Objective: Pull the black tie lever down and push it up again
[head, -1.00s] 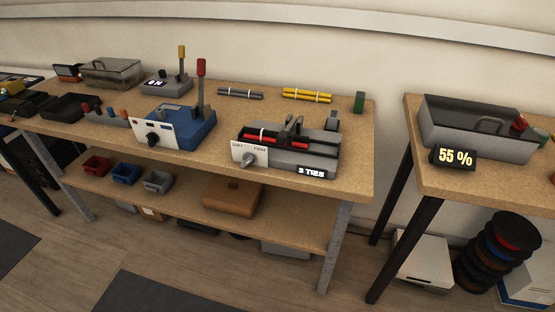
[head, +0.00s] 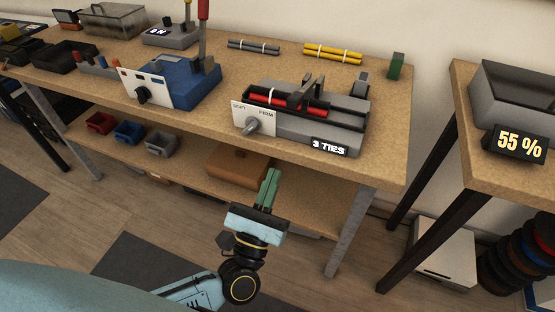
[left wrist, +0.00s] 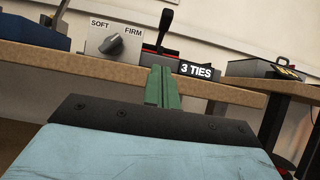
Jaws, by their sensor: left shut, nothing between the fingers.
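The black tie lever (left wrist: 166,20) stands up in the left wrist view, left of and above the "3 TIES" display (left wrist: 197,70). In the head view several dark upright parts rise from the grey tie machine (head: 320,132), and I cannot tell surely which one is the lever. My left gripper (head: 268,187) is shut and empty. Its green fingers (left wrist: 162,88) point toward the machine from in front of the bench, below and apart from the machine and the lever. My right gripper is not in view.
The machine sits near the front edge of the workbench (head: 398,110). A SOFT/FIRM knob (head: 254,127) sticks out at its front left. A blue machine (head: 190,85) stands to its left. A brown box (head: 236,160) is on the shelf below. Another table (head: 490,166) stands at the right.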

